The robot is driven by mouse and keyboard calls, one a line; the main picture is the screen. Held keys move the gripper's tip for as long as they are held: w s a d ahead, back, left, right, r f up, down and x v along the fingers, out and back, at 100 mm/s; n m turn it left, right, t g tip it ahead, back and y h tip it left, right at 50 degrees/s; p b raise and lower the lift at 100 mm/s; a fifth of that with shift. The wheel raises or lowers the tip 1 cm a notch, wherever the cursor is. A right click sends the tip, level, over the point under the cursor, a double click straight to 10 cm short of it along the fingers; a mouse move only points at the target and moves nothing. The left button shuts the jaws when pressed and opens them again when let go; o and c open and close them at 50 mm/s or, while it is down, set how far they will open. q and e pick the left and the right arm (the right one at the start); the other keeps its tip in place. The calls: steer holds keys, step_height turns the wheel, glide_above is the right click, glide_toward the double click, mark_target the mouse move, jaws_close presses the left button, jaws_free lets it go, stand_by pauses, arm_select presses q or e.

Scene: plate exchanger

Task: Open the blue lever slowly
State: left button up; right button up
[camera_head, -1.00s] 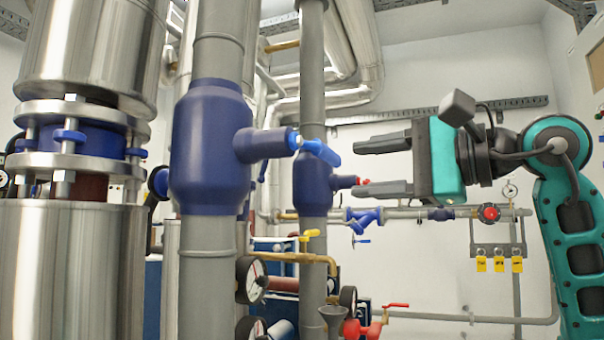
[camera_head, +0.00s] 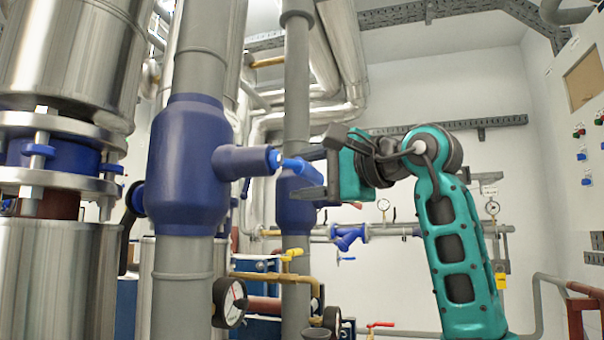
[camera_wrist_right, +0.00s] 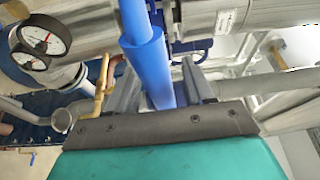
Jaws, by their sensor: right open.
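The blue lever (camera_head: 292,163) sits on the end of the side stub of a dark blue valve body (camera_head: 190,165) on a grey vertical pipe. My right gripper (camera_head: 301,174) reaches in from the right at the lever, its fingers open above and below it. In the right wrist view, the bright blue lever (camera_wrist_right: 147,65) runs between the two open grey fingers. I cannot tell whether a finger touches it. Part of the lever is hidden by the fingers in the head view. My left gripper is not in view.
A second blue valve (camera_head: 295,205) on another pipe stands behind the fingers. A large metal vessel (camera_head: 60,270) fills the left. The wall at the right is mostly open.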

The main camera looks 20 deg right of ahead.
steer(key=shift+w+a, duration=0.3)
steer(key=shift+w, duration=0.1)
jaws_close()
stand_by(0.4)
